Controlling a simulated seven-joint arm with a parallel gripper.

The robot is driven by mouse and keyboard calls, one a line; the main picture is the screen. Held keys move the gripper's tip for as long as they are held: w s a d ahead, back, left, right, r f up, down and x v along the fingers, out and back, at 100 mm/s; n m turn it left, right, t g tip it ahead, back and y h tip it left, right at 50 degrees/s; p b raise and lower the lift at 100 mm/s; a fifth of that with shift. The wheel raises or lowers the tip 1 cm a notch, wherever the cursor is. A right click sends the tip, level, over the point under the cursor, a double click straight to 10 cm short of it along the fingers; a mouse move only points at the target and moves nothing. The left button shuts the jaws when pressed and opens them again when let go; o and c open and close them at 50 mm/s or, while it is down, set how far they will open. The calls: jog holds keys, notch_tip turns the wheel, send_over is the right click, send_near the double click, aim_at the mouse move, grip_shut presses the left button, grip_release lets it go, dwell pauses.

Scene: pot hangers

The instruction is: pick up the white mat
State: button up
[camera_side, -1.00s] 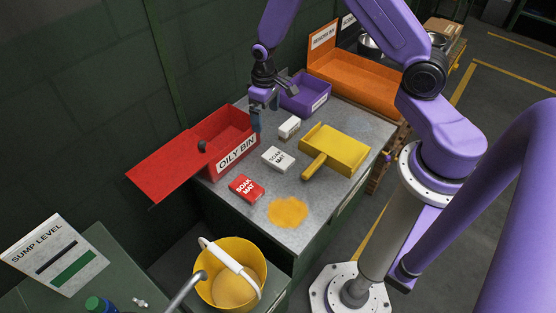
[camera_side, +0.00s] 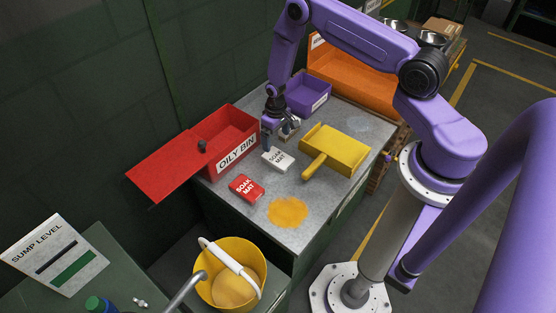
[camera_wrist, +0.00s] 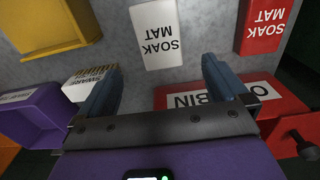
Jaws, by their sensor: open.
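In the wrist view the white mat (camera_wrist: 157,33) is ahead of the fingers, near the top middle. My gripper (camera_side: 278,140) is low over the bench, just behind the white mat in the side view. In the wrist view my gripper (camera_wrist: 162,85) has its two blue fingers wide apart with nothing between them. The red mat (camera_side: 246,188), also lettered SOAK MAT, lies nearer the front.
The red OILY BIN (camera_side: 232,146) stands left, its lid open. A yellow dustpan (camera_side: 340,148) lies right of the mat. A small white box (camera_wrist: 88,84) is beside the left finger. A purple bin (camera_side: 308,93) stands behind. An orange spill (camera_side: 288,212) is at the front.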

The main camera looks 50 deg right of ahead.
aim_at(277, 156)
jog(key=shift+s+f, duration=0.15)
jog(key=shift+f, duration=4.6)
jog(key=c, duration=1.1)
jog(key=shift+o, duration=0.2)
jog(key=shift+r, duration=0.15)
